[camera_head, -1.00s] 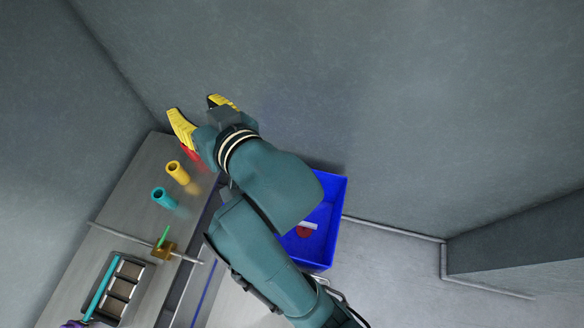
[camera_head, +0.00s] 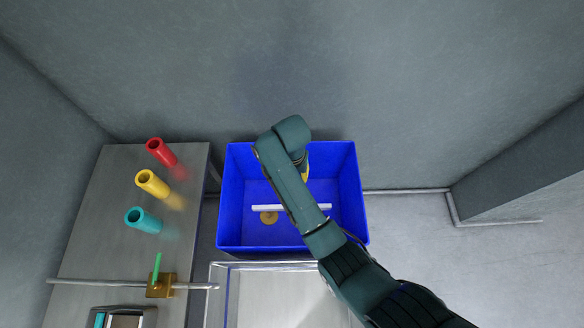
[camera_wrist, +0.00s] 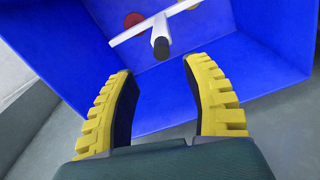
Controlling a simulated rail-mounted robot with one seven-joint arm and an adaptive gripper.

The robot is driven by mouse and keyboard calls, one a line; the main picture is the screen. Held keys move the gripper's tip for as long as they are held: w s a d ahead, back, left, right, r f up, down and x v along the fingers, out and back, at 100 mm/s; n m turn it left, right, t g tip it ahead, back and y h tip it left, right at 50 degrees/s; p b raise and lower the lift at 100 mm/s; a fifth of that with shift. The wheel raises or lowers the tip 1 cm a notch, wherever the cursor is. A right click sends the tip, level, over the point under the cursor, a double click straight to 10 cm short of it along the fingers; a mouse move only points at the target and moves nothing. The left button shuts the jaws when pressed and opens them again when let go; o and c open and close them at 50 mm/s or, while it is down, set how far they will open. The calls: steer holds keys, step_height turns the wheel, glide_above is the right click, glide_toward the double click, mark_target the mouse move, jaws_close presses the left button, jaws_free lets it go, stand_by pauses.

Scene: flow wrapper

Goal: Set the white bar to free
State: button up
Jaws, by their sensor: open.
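The white bar (camera_head: 262,208) lies across the inside of a blue bin (camera_head: 228,190), partly hidden behind my arm in the head view. In the wrist view the white bar (camera_wrist: 180,9) shows at the top, with a dark-ended stem (camera_wrist: 160,46) pointing toward my gripper. A gold disc (camera_head: 269,218) sits by its left part in the head view. A red disc (camera_wrist: 134,19) shows beside it in the wrist view. My gripper (camera_wrist: 157,68) is open and empty, its yellow fingertips apart, short of the stem end. In the head view it is mostly hidden behind my arm.
A grey table at the left (camera_head: 110,185) holds red (camera_head: 161,153), yellow (camera_head: 152,184) and teal (camera_head: 143,220) cylinders. A metal rod with a brass block (camera_head: 161,286) and green pin crosses its front. A clear-topped frame (camera_head: 260,290) stands before the bin. Walls stand behind.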

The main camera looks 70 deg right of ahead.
step_height(320, 180, down, 8)
steer(key=shift+r+b, duration=0.2)
steer(key=shift+b, duration=0.55)
jaws_close()
